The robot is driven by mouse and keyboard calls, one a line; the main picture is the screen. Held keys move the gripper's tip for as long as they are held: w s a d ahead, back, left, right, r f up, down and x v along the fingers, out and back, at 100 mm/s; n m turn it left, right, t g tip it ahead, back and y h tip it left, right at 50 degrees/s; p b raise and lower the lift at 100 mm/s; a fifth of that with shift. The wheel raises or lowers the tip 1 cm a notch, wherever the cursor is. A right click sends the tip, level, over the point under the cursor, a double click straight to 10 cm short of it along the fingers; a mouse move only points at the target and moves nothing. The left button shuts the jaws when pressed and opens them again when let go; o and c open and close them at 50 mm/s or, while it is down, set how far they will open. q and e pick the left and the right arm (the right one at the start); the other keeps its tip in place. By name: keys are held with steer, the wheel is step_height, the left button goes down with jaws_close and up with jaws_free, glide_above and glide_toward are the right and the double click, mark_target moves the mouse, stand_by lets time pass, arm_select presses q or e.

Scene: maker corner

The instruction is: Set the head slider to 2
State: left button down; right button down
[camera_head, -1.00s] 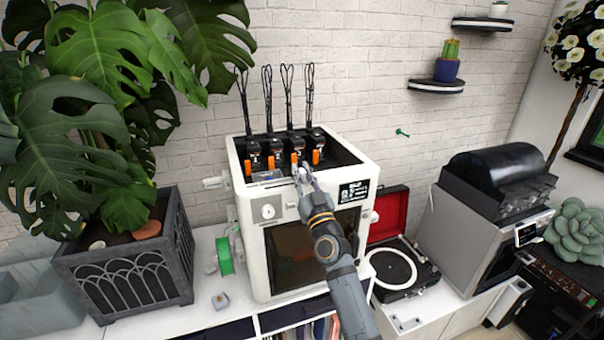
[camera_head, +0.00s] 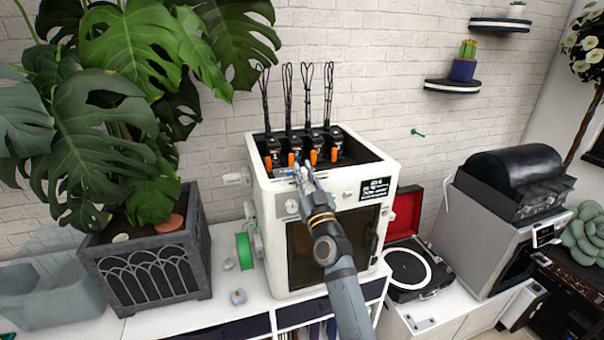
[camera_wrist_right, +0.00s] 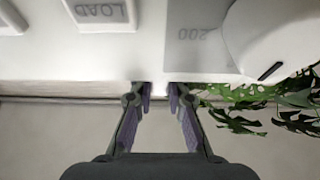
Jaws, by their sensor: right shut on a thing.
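The white printer (camera_head: 272,215) stands on the counter, with several black print heads with orange levers (camera_head: 313,157) in its open top. My right gripper (camera_head: 302,172) is at the printer's top front edge, below the second and third levers from the left. Its fingers also show in the right wrist view (camera_wrist_right: 160,92), close together at the edge of the white panel (camera_wrist_right: 150,55). They are shut on what seems to be the head slider's knob, which they hide. I cannot read the slider's scale. My left gripper is out of view.
On the printer's front are a round dial (camera_head: 292,206) and a small black display (camera_head: 375,190). The right wrist view shows a LOAD button (camera_wrist_right: 100,12) and a dial (camera_wrist_right: 270,40). A potted plant (camera_head: 150,270) stands left, a record player (camera_head: 408,270) right.

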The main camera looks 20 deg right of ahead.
steer(key=c, duration=1.4)
jaws_free()
steer(key=shift+d+f, duration=0.1)
steer(key=shift+d, duration=0.3)
steer(key=shift+o, duration=0.6)
steer(key=shift+a, duration=0.4)
steer(key=shift+s+f, duration=0.1)
steer(key=shift+s, duration=0.15)
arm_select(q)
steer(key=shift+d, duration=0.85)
arm_select(e)
steer(key=v, duration=1.1)
steer(key=shift+s, duration=0.25)
steer(key=shift+a+f, duration=0.1)
